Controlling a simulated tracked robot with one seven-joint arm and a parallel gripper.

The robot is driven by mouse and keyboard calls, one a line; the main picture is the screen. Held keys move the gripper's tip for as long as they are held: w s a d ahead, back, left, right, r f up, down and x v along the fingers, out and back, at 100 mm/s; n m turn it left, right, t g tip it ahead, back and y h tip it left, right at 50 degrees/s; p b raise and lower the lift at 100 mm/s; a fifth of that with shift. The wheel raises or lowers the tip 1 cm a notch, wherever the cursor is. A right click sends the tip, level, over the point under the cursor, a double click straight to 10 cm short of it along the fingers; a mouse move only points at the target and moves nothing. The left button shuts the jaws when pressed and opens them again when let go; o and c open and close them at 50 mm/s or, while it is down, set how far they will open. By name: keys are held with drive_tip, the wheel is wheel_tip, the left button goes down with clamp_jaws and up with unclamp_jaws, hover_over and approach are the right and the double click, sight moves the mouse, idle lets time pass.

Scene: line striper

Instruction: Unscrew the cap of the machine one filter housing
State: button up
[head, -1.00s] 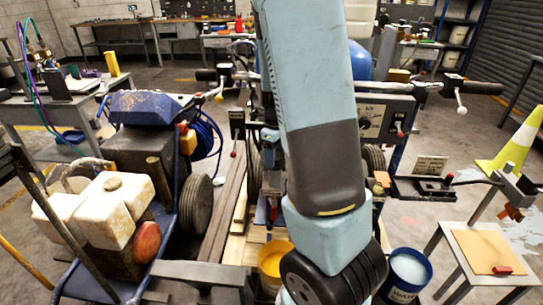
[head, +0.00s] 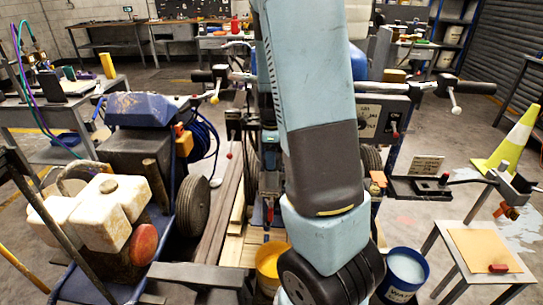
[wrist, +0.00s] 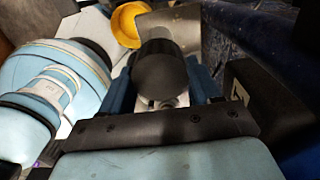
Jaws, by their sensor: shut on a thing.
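In the wrist view my gripper (wrist: 162,82) has its two blue fingers on either side of a dark, round cap (wrist: 160,68) and is shut on it. The cap looks black and cylindrical, and its top end faces the camera. The filter housing below the cap is mostly hidden by the cap and fingers. A metal plate (wrist: 178,22) shows just behind the cap. In the head view my arm hangs down the middle of the picture, and my gripper and the cap are out of sight.
A yellow bucket (head: 268,262) and a blue bucket (head: 405,268) stand beside my arm. A blue machine with a stained white tank (head: 108,203) is at left. A small table (head: 477,251) and a traffic cone (head: 507,142) are at right. A dark blue surface (wrist: 245,40) lies close right of my gripper.

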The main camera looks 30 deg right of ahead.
drive_tip(key=n, duration=0.4)
drive_tip(key=shift+s, duration=0.2)
drive_tip(key=shift+n, duration=0.4)
drive_tip(key=shift+n, duration=1)
drive_tip(key=shift+f+n, duration=0.1)
drive_tip(key=shift+n, duration=1)
drive_tip(key=n, duration=0.4)
drive_tip(key=shift+w+r, duration=0.1)
drive_tip(key=shift+r, duration=1.1)
